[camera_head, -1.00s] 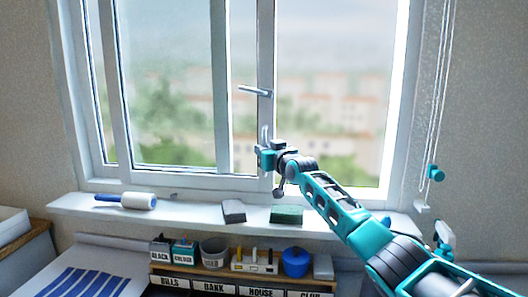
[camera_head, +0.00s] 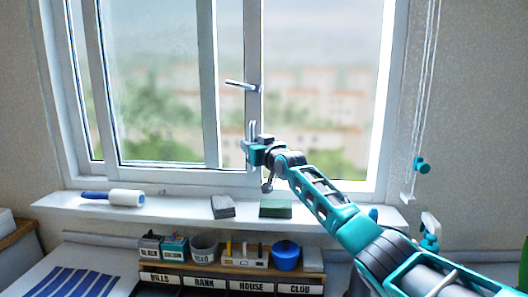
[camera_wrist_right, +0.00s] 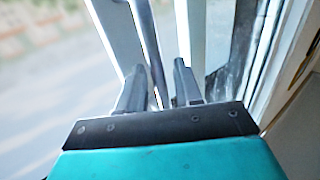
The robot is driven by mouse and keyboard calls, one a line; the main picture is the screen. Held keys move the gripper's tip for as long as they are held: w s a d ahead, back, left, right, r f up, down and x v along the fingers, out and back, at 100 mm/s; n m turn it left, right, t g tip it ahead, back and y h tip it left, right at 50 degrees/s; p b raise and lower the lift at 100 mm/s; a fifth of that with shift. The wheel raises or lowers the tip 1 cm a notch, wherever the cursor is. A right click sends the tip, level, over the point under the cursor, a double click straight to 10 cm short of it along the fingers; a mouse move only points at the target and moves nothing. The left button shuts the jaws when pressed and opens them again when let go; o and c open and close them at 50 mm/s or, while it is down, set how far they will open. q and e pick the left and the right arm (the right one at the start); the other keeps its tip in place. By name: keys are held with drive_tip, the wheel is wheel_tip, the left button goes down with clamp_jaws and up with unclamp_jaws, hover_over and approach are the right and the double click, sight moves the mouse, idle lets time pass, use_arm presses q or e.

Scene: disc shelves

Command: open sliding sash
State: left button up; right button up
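The sliding sash (camera_head: 252,45) is a white-framed pane; its upright stile stands near the middle of the window in the head view. A grey lever handle (camera_head: 243,85) sticks out from this stile. A slim upright pull bar (camera_head: 253,130) is lower down. My right gripper (camera_head: 252,147) is at this bar, against the stile. In the right wrist view its two fingers (camera_wrist_right: 160,90) stand apart. A dark bar (camera_wrist_right: 148,45) runs between them, close to the left finger; I cannot tell whether they touch. My left gripper is not in view.
The sill (camera_head: 320,215) holds a paint roller (camera_head: 118,198), a grey block (camera_head: 222,207) and a green block (camera_head: 275,208). Below is a labelled rack (camera_head: 235,284) with a blue pot (camera_head: 286,255). Blind cords (camera_head: 428,90) hang at the right.

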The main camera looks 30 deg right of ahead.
drive_tip(key=s, duration=1.2)
drive_tip(key=shift+s+d, duration=0.25)
drive_tip(key=shift+d, duration=0.05)
